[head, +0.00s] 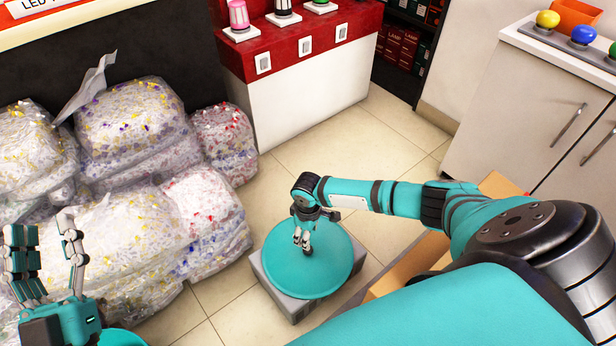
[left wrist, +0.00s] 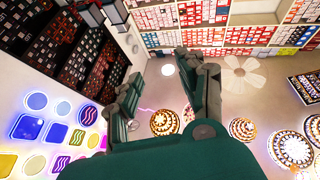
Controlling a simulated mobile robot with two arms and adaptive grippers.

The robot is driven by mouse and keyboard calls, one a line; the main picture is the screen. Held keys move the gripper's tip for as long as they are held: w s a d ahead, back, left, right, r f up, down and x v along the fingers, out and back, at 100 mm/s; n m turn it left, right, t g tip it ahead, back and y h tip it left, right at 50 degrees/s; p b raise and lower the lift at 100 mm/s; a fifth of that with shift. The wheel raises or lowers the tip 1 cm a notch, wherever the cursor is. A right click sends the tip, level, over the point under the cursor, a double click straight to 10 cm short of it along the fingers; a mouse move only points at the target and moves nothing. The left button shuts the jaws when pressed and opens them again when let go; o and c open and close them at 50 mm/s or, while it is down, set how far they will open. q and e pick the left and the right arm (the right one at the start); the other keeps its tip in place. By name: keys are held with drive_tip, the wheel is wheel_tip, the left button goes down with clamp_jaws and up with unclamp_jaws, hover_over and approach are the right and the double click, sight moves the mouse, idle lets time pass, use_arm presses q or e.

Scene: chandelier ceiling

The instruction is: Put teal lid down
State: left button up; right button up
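The teal lid (head: 290,275) is a round disc on top of a grey square block (head: 288,306) in the middle of the floor, in the head view. My right gripper (head: 302,243) points down at the middle of the lid with its fingers close together. I cannot tell whether it grips a part of the lid or only hovers over it. My left gripper (head: 46,228) is at the lower left with its fingers pointing up, spread apart and empty. Its spread fingers also show in the left wrist view (left wrist: 165,68).
Clear bags of coloured scraps (head: 140,235) are stacked on the left. A red and white counter (head: 300,75) stands behind, and a cabinet (head: 530,110) at the right. Tiled floor (head: 345,140) is free between them. The left wrist view shows patterned ceiling lamps (left wrist: 165,122) and shelves.

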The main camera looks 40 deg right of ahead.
use_arm(q)
drive_tip(key=f+g, duration=0.1)
drive_tip(key=w+f, duration=0.1)
drive_tip(key=f+g+y, duration=0.1)
drive_tip(key=f, duration=0.1)
drive_tip(key=shift+w+a+f+g+p, duration=0.1)
drive_tip(key=shift+w+g+p, duration=0.15)
drive_tip(key=shift+g+p, duration=0.1)
use_arm(e)
wheel_tip(320, 180, up, 2)
drive_tip(key=shift+s, duration=0.1)
